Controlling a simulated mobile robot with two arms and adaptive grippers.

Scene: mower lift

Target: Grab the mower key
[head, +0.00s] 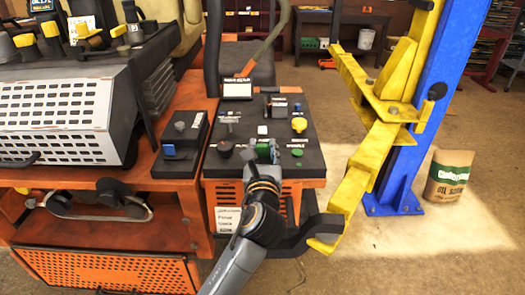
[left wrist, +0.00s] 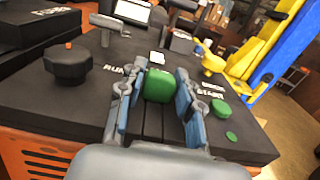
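A black control panel (head: 231,163) carries several knobs, levers and buttons. My left gripper (head: 263,154) is over its front middle part, with the arm coming up from the bottom of the head view. In the left wrist view the two fingers of my left gripper (left wrist: 158,88) are apart on either side of a green block-like piece (left wrist: 159,86). Narrow gaps seem to show beside it, so I see no clear grip. I cannot tell for sure whether this green piece is the mower key. My right gripper is not in view.
Next to the fingers are a black round knob (left wrist: 68,66), a green button (left wrist: 221,109) and a yellow knob (left wrist: 213,63). A yellow lift arm (head: 372,150) and blue post (head: 418,110) stand on the right. The orange mower body (head: 185,100) is on the left.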

